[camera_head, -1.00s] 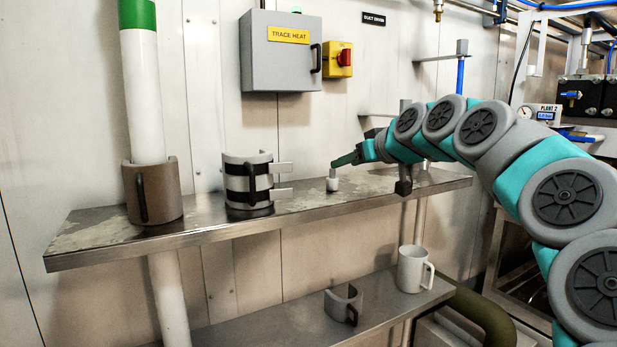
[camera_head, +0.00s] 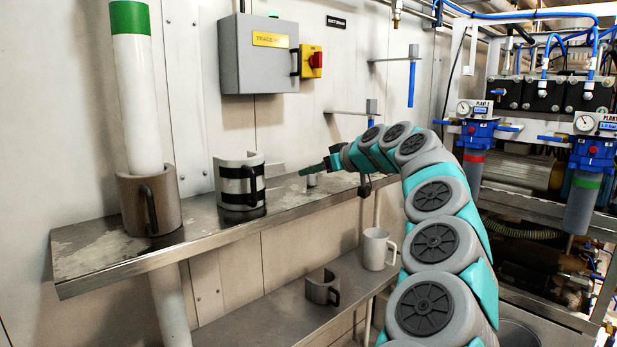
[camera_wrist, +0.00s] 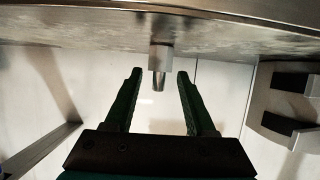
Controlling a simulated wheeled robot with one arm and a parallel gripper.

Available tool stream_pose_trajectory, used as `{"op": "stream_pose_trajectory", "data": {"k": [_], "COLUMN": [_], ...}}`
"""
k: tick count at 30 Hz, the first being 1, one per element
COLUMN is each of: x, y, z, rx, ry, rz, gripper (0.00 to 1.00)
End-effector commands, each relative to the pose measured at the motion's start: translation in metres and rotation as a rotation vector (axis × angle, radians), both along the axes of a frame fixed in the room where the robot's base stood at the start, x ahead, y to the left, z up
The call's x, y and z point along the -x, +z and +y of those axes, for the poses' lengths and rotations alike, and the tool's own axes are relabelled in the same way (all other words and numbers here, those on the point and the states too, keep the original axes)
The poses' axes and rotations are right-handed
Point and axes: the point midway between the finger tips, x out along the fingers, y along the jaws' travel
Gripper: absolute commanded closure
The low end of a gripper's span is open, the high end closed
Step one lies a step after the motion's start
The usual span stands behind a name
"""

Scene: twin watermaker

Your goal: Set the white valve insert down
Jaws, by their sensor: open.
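The white valve insert (camera_head: 311,180) stands upright on the steel upper shelf (camera_head: 110,264), toward its far end. In the wrist view, where the shelf appears at the top, the insert (camera_wrist: 160,58) shows a pale, wide body and a narrower grey metal tip. My gripper (camera_head: 314,170) reaches in from the right, with its green fingers at the insert's upper end. In the wrist view my gripper (camera_wrist: 159,75) is open, one finger on each side of the insert's tip, with visible gaps on both sides. The insert's base appears to touch the shelf.
A grey clamp shell with black bands (camera_head: 240,183) and a brown shell (camera_head: 150,203) around a white pipe (camera_head: 138,100) stand on the upper shelf. A white mug (camera_head: 376,248) and small grey shell (camera_head: 322,287) are on the lower shelf (camera_head: 262,318). Filter housings (camera_head: 478,140) stand right.

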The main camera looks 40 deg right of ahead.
Motion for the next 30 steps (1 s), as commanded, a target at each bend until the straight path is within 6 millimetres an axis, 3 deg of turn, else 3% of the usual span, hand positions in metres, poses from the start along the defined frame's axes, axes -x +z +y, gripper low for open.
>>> {"op": "stream_pose_trajectory", "data": {"k": [9, 17, 30], "x": [-0.038, -0.042, -0.042], "y": [-0.014, -0.016, -0.016], "z": [0.002, 0.002, 0.002], "rx": [0.0, -0.001, 0.0], "ry": [0.002, 0.001, 0.001], "rz": [0.004, 0.001, 0.002], "gripper": [0.45, 0.45, 0.92]}}
